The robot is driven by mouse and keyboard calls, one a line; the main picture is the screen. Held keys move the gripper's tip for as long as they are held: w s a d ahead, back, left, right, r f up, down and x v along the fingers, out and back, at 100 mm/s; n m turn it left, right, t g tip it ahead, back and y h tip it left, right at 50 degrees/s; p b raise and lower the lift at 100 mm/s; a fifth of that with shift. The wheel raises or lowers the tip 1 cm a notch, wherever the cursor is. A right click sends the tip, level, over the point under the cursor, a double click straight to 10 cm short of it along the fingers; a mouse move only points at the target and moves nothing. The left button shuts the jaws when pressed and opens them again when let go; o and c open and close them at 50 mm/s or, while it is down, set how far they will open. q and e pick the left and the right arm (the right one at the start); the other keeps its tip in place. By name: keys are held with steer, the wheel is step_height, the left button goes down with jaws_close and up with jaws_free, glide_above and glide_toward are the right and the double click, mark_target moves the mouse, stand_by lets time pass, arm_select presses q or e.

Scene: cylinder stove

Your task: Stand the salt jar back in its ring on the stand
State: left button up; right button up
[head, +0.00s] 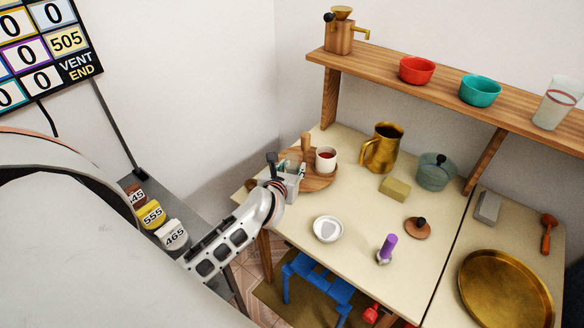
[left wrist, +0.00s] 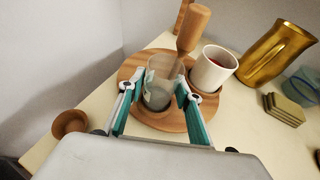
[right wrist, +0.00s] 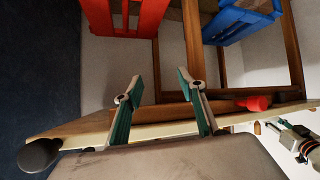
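In the head view the left gripper (head: 288,182) is at the left side of the stand (head: 318,182). My right gripper (right wrist: 157,77) is open and empty, low by the table edge.
On the stand are an upright wooden handle (left wrist: 192,28) and a white cup with red contents (left wrist: 213,68). A brass jug (head: 382,148), yellow block (head: 394,189), white dish (head: 328,229) and purple-topped item (head: 388,247) stand nearby. A small brown bowl (left wrist: 70,122) is left of the stand.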

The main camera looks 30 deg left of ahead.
arm_select(q)
steer(key=shift+o, duration=0.9)
steer(key=shift+r, duration=0.15)
steer(key=shift+s+r, duration=0.15)
steer(key=shift+r, duration=0.05)
steer(key=v, duration=1.1)
steer(key=shift+s+d+p, duration=0.15)
steer(key=shift+s+p, duration=0.25)
steer(key=shift+r, duration=0.1)
